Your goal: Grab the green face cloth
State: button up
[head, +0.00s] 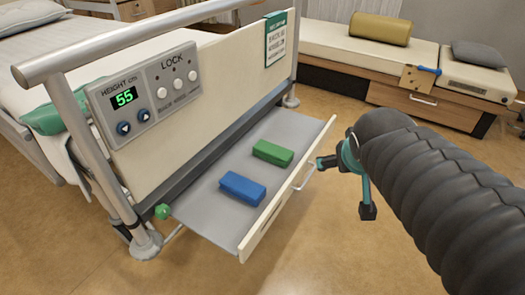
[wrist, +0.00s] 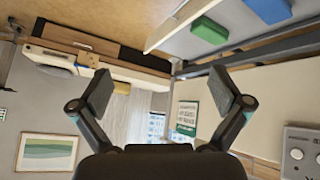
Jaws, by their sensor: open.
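The green face cloth (head: 272,152) is a folded green block lying on the grey pull-out shelf (head: 205,203) at the foot of the bed. It also shows at the top of the upside-down wrist view (wrist: 209,29). A similar folded blue cloth (head: 243,188) lies beside it, nearer the camera and apart from it; the blue one is at the wrist view's top edge (wrist: 269,9). My gripper (head: 345,187) is to the right of the shelf, outside its front panel, and touches neither cloth. Its fingers (wrist: 163,90) are spread wide with nothing between them.
The shelf's cream front panel (head: 288,192) with a handle (head: 304,176) stands between my gripper and the cloths. The bed's footboard with a control panel (head: 154,97) reading 55 rises behind the shelf. A bench (head: 325,42) with a gold bolster is at the back.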

jog(key=w+d+f+n+t+y+b, duration=0.1)
jog(key=w+d+n+t, duration=0.2)
jog(key=w, duration=0.9)
jog(key=w+d+n+t+b, duration=0.15)
jog(key=w+d, duration=0.25)
jog(key=w, duration=0.7)
jog(key=n+g+y, duration=0.4)
jog(key=n+y, duration=0.3)
jog(key=y, duration=0.5)
send_near(287, 155)
jog(key=b+x, duration=0.2)
jog(key=x, duration=0.7)
jog(key=shift+w+a+f, duration=0.1)
jog(key=shift+w, duration=0.1)
jog(key=c, duration=1.2)
